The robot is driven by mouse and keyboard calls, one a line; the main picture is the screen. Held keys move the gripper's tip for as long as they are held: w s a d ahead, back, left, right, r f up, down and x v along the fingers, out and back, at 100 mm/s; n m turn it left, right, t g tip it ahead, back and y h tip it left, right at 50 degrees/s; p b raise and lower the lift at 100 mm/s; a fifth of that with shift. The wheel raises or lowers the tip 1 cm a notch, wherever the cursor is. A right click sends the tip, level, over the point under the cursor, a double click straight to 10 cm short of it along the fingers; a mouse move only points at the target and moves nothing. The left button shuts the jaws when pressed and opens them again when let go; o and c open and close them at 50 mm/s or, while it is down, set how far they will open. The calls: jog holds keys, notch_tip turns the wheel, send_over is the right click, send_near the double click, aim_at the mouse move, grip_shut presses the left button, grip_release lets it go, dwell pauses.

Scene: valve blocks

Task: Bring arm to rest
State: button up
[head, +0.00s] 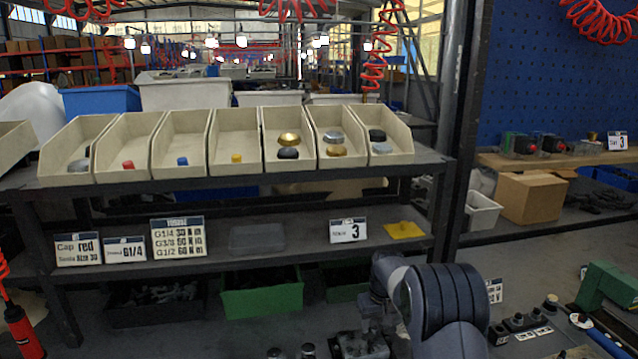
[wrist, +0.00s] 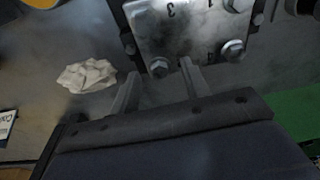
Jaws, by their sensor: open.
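My arm reaches in from the lower right of the head view, in front of the shelf. My gripper's two fingers (wrist: 158,90) show in the wrist view, apart from each other with nothing visible between them. Just beyond the fingertips is a grey metal valve block (wrist: 190,30) with several bolts and stamped digits. I cannot tell whether the fingers touch it. In the head view the fingertips are hidden or too small to tell.
A dark shelf (head: 230,184) carries a row of beige bins with coloured caps. A crumpled white cloth (wrist: 87,76) lies left of my fingers. A green tool (head: 606,288) stands at right.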

jog(key=shift+m, duration=1.6)
